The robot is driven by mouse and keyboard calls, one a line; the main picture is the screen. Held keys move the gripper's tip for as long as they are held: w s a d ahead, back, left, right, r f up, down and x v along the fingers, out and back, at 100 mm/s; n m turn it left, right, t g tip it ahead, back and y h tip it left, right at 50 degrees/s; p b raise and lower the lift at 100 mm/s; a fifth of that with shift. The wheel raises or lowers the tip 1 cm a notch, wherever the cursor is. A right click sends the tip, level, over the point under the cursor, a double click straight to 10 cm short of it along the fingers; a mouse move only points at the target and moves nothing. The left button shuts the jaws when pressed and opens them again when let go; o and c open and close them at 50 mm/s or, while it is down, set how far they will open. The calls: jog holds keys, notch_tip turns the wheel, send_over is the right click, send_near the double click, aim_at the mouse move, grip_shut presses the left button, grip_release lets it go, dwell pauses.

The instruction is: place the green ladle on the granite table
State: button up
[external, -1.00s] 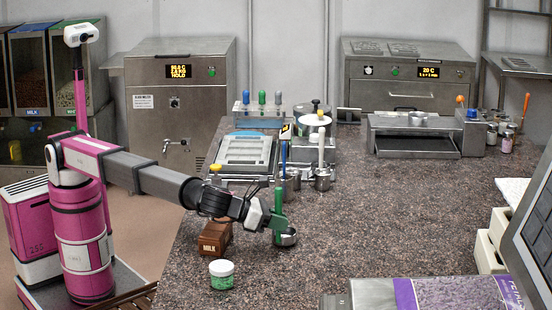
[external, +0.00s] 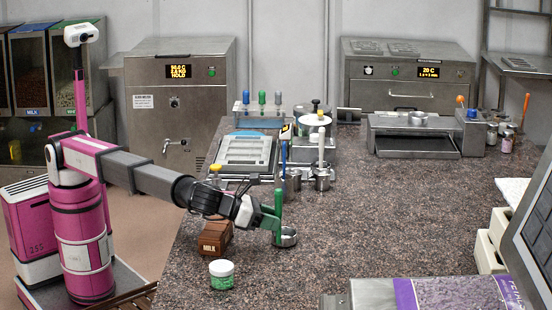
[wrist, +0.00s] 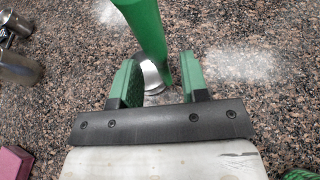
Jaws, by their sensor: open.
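The green ladle (external: 279,205) stands upright with its steel cup (external: 287,238) on the speckled granite table (external: 400,220). In the wrist view its green handle (wrist: 146,28) rises just beyond my fingertips, and part of the shiny cup (wrist: 151,74) shows between the fingers. My gripper (external: 266,217) is at the handle's left side in the external view. Its green-padded fingers (wrist: 158,75) are apart with nothing between the pads that I can see as held. In the external view the fingers overlap the handle, so contact is hard to tell.
A brown MILK carton (external: 214,238) and a green-and-white jar (external: 221,274) stand close to my gripper. Steel pots with upright ladles (external: 321,165) stand behind. The table right of the green ladle is clear.

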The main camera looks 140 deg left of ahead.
jog(key=v, duration=0.9)
jog(key=shift+s+d, duration=0.15)
jog(key=shift+d, duration=0.05)
jog(key=shift+r, duration=0.15)
